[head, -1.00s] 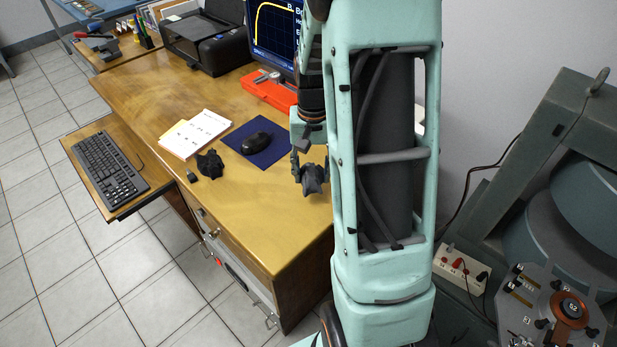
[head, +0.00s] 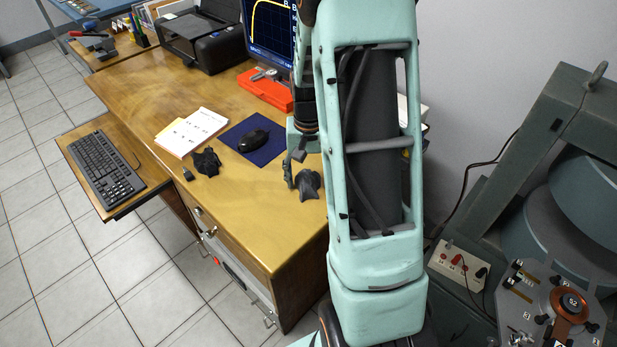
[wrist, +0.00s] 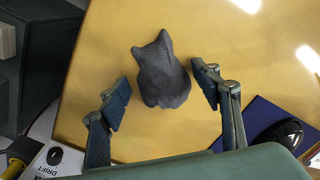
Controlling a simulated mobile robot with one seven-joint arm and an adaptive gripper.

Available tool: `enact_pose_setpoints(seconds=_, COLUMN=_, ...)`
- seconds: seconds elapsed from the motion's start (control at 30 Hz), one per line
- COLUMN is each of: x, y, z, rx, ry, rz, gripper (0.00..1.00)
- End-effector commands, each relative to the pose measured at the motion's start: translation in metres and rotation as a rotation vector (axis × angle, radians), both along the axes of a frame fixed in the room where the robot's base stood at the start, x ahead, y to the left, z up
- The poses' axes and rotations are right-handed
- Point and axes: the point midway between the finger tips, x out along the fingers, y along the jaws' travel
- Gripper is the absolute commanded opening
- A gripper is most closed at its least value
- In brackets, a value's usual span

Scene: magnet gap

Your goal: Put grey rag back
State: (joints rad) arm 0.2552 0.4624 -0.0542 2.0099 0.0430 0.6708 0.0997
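The grey rag (head: 308,186) is a crumpled dark grey lump at the right part of the wooden desk, beside my arm. In the wrist view the rag (wrist: 163,72) lies over the desk top between my two fingers, with a visible gap on each side. My gripper (wrist: 162,92) is open around it and does not touch it. In the head view my gripper (head: 300,172) is partly hidden by my arm; one finger shows just left of the rag. A second, blacker crumpled cloth (head: 207,162) lies further left on the desk.
A blue mat (head: 262,153) with a black mouse (head: 253,140) lies behind the rag. Papers (head: 190,132), an orange case (head: 265,91), a monitor (head: 268,30) and a printer (head: 203,40) stand further back. Heavy grey-green equipment (head: 530,175) stands at right.

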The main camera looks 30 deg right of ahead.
Motion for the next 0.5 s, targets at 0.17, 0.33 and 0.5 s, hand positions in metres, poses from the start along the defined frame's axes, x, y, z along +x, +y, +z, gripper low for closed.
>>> enact_pose_setpoints(seconds=0.17, x=0.000, y=0.000, z=0.000, rx=0.000, ry=0.000, rz=0.000, gripper=0.59)
enact_pose_setpoints(seconds=0.33, x=0.000, y=0.000, z=0.006, rx=0.000, ry=-0.001, rz=0.000, gripper=0.59)
enact_pose_setpoints(seconds=0.5, x=0.001, y=0.000, z=0.035, rx=-0.002, ry=-0.006, rz=0.001, gripper=0.59)
